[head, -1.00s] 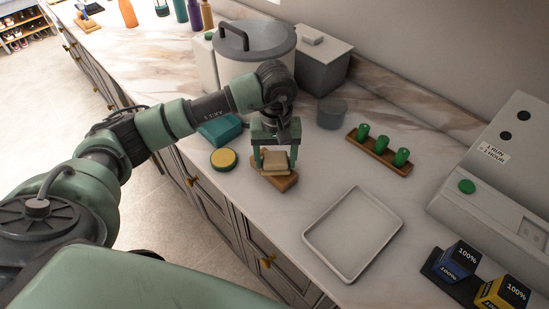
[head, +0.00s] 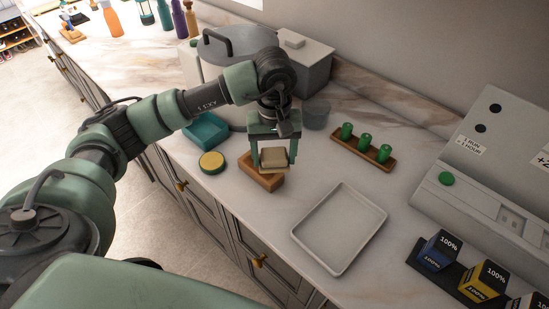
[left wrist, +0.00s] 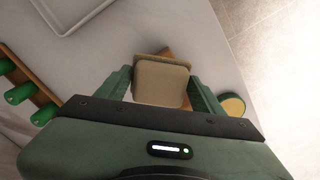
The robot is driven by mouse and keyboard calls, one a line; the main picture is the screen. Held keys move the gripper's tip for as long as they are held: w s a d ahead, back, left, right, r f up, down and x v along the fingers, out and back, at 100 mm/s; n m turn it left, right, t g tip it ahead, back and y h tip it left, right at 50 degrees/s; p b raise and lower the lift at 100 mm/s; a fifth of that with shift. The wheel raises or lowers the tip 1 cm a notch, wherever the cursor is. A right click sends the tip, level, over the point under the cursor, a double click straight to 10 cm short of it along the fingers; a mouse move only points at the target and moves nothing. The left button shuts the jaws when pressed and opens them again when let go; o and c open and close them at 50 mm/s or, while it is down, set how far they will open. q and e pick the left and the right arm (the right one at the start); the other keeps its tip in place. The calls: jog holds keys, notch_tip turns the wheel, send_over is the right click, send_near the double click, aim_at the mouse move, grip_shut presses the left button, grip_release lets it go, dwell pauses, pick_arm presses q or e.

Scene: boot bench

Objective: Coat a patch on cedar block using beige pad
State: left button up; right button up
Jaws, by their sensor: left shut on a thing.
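My left gripper (head: 274,166) is shut on the beige pad (head: 274,157), a pale rounded square held between its two green fingers. The cedar block (head: 258,177), an orange-brown wooden piece, lies on the counter under the gripper. The pad is over its right part, and the left and front of the block show. Whether the pad touches the block I cannot tell. In the left wrist view the pad (left wrist: 160,84) hides nearly all of the block, with only a sliver of wood (left wrist: 168,53) beyond it. The right gripper is not in view.
A round yellow-topped tin (head: 211,162) and a teal box (head: 205,131) stand left of the block. A white tray (head: 340,228) lies to the right front. A wooden rack with green pegs (head: 362,149) and a grey cup (head: 315,114) stand behind. Bare counter lies between.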

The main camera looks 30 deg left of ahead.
pick_arm(q)
notch_tip(320, 180, up, 2)
jog(key=shift+d+p, duration=0.15)
jog(key=shift+p, duration=0.15)
jog(key=shift+r, duration=0.4)
